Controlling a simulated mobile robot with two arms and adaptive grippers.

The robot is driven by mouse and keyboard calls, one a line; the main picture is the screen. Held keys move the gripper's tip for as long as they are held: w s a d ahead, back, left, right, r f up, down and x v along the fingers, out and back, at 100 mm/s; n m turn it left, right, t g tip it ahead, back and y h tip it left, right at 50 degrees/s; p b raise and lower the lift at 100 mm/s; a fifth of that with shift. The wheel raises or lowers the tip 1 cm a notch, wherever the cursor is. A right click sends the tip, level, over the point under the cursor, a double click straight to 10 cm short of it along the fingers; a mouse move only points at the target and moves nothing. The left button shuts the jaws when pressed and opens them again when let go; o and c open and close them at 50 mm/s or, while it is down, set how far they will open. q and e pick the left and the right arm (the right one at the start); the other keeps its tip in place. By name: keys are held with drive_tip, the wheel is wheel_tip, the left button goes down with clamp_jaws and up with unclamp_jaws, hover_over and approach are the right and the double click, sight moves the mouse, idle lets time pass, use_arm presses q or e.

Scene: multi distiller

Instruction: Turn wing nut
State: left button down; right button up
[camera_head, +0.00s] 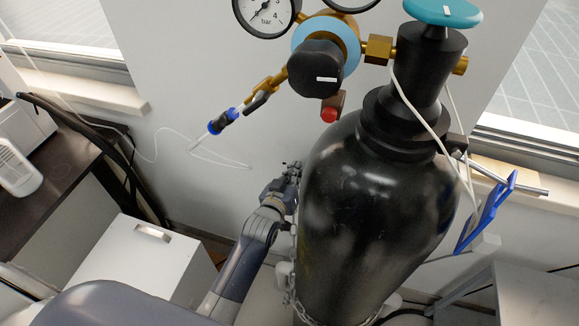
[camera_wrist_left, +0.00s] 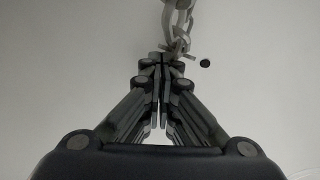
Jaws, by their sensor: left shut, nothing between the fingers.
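My left gripper (camera_head: 293,168) reaches in along the left side of a tall black gas cylinder (camera_head: 370,210), close to the wall. In the left wrist view its fingers (camera_wrist_left: 163,60) meet at the tips and are shut, with nothing seen between them. A grey metal chain (camera_wrist_left: 178,18) comes down from the top edge to just above the fingertips. Thin metal pieces (camera_wrist_left: 181,46) show at its lower end, close to the fingertips; I cannot tell whether they are the wing nut or whether the fingers touch them. My right gripper is not in view.
A regulator (camera_head: 316,68) with gauges sits above my left gripper. A chain (camera_head: 296,300) runs low around the cylinder.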

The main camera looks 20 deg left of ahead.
use_arm(q)
drive_tip(key=shift+s+d+f, duration=0.1)
drive_tip(key=shift+d+f, duration=0.05)
drive_tip(key=shift+f, duration=0.1)
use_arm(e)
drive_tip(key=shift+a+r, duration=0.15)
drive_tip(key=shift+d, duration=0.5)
use_arm(q)
drive_tip(key=shift+s+f, duration=0.1)
